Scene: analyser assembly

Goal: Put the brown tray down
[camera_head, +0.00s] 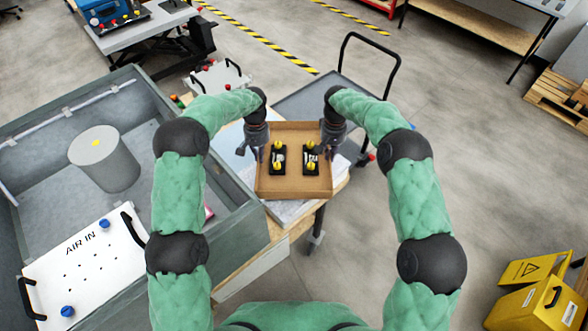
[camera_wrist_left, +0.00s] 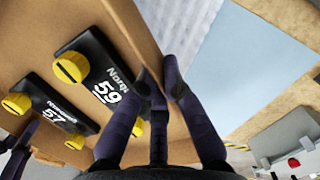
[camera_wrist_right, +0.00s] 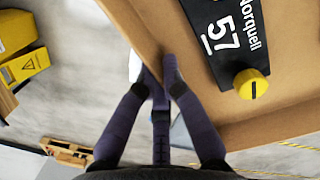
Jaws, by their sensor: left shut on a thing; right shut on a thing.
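The brown tray (camera_head: 293,188) is an open box with low walls, in the middle of the head view. Two black modules with yellow knobs lie in it, the left one (camera_head: 278,160) and the right one (camera_head: 311,158); the wrist views show the numbers 59 (camera_wrist_left: 106,85) and 57 (camera_wrist_right: 222,35). My left gripper (camera_head: 262,152) is shut on the tray's left wall, and the wall (camera_wrist_left: 140,35) shows between its fingers in the left wrist view. My right gripper (camera_head: 327,148) is shut on the right wall (camera_wrist_right: 140,25). Whether the tray touches the surface below cannot be told.
A table (camera_head: 270,259) with papers lies under the tray. A grey bin (camera_head: 232,240) with a cylinder (camera_head: 113,167) and a white AIR IN panel (camera_head: 80,262) stands at left. A cart (camera_head: 335,98) is behind. Open floor lies right.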

